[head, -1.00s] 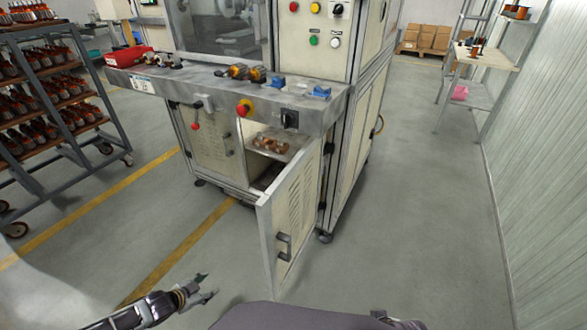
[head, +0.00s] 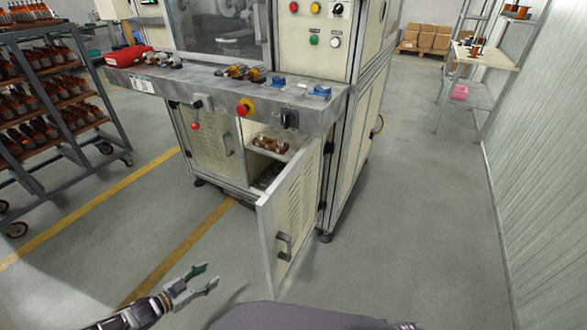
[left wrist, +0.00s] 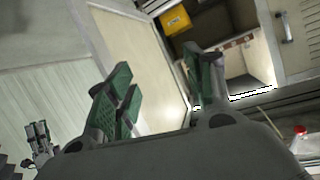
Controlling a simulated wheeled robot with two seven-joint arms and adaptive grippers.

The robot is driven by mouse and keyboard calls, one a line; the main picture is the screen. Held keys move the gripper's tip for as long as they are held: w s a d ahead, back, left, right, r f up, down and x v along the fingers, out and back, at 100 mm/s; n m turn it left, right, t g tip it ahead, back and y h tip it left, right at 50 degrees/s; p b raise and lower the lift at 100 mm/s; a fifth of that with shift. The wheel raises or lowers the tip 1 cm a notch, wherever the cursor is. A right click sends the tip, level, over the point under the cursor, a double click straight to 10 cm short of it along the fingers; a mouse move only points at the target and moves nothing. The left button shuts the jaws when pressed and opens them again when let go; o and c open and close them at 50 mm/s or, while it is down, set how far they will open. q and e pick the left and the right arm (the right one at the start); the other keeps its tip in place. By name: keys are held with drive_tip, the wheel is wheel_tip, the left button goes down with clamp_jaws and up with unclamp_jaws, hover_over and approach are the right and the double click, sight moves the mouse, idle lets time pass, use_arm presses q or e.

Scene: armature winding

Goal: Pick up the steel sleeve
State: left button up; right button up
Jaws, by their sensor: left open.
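I cannot pick out the steel sleeve with certainty. Several small brown and metal parts (head: 268,144) sit on the upper shelf inside the open cabinet, too small to tell apart. My left gripper (head: 210,276) is open and empty, low in front of the cabinet and left of its open door (head: 290,222). Its two green-padded fingers stand apart in the left wrist view (left wrist: 160,78), with the cabinet opening (left wrist: 245,65) beyond them. What seems to be my right gripper (left wrist: 40,137) shows small at the left of that view; its jaw state is unclear.
The machine's bench (head: 210,90) juts out above the cabinet and carries motor-like parts (head: 240,72) and blue blocks (head: 320,90). A rack (head: 75,145) stands at the left. A yellow bin (left wrist: 175,20) shows in the wrist view. The floor right of the machine is clear.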

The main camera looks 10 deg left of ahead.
use_arm(q)
wheel_tip(320, 180, up, 7)
drive_tip(key=d+t+h, duration=0.2)
drive_tip(key=h, duration=0.1)
drive_tip(key=shift+s+d+r+h, duration=0.2)
drive_tip(key=shift+d+h, duration=0.2)
